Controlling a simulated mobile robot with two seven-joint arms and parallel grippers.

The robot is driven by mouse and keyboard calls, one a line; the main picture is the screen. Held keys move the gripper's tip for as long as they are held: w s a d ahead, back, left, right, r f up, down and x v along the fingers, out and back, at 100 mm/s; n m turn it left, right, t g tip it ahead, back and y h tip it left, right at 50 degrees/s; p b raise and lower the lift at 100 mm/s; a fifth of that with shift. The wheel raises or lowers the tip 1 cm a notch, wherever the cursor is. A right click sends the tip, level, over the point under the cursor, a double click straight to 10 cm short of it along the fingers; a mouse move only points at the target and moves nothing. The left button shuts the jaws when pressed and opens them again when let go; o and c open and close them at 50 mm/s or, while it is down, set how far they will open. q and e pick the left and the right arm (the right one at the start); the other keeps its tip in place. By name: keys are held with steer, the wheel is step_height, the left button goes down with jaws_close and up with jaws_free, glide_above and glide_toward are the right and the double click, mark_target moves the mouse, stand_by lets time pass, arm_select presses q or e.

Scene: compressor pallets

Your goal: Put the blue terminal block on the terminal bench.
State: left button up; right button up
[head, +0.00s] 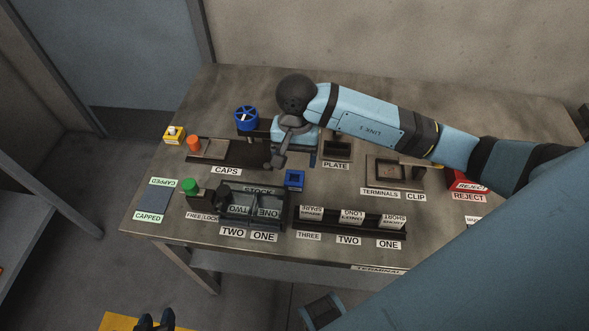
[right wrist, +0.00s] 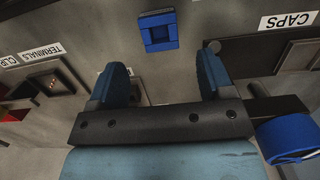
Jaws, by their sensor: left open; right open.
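The blue terminal block (head: 294,178) is a small square piece with a dark recess, lying on the table in front of my right gripper. It also shows in the right wrist view (right wrist: 158,31), beyond and between the fingertips, not touching them. My right gripper (head: 293,158) is open and empty above the table; its two blue fingers show apart in the right wrist view (right wrist: 160,75). My left gripper (head: 155,322) shows only partly at the bottom left edge, low over the floor, its fingers apart. A label starting "TERMINAL" (head: 380,268) is on the table's front edge, partly hidden by my arm.
A TERMINALS/CLIP fixture (head: 372,181) and a red REJECT bin (head: 462,183) stand to the right. A blue wheel (head: 246,117) is behind the CAPS tray (head: 250,156). Labelled bins (head: 262,208) and a rack (head: 352,226) line the front. Bare table lies right of the block.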

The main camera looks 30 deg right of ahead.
mark_target(295, 173)
steer(key=r, duration=0.5)
steer(key=shift+w+d+r, duration=0.15)
steer(key=shift+w, duration=0.1)
